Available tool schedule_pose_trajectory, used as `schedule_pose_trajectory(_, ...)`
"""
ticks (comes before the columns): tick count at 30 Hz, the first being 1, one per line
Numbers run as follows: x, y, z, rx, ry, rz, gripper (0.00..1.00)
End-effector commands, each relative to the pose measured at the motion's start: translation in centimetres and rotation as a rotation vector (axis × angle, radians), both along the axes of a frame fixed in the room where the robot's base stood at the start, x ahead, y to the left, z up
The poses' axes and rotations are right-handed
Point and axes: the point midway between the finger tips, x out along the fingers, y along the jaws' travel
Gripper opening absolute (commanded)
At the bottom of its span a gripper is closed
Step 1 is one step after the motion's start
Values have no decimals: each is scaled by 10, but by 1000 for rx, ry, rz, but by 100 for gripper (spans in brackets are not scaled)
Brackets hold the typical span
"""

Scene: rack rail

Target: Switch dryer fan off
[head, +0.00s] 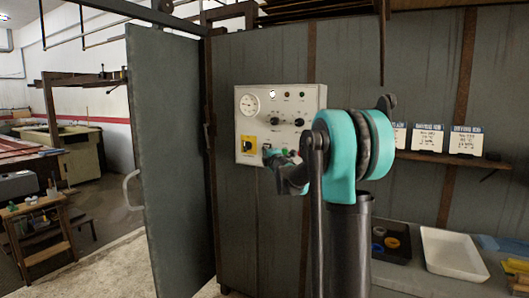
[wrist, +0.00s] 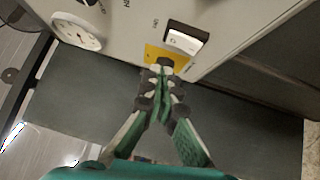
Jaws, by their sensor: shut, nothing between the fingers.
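The grey-white control panel (head: 279,98) is mounted on the grey metal wall of the dryer. A yellow plate (head: 249,140) with a dark switch sits at its lower left. In the wrist view the yellow plate (wrist: 152,54) carries a black-framed rocker switch with a pale face (wrist: 183,41). My gripper (head: 267,153) is shut and empty, its tips just right of the yellow plate in the head view. In the wrist view the fingertips of my gripper (wrist: 161,66) overlap the plate's edge beside the rocker. I cannot tell whether they touch it.
A round gauge (head: 250,103), dark knobs (head: 299,122) and small lamps share the panel. An open grey door (head: 168,160) stands to the left. A shelf (head: 450,159) with printed cards is at right, above a white tray (head: 452,252). Open floor shows at lower left.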

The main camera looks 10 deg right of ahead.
Motion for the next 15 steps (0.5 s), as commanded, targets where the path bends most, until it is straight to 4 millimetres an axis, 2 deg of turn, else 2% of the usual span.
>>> schedule_pose_trajectory(9,-55,-9,4,-1,0,0,0)
schedule_pose_trajectory(15,-74,-12,6,0,0,1,0)
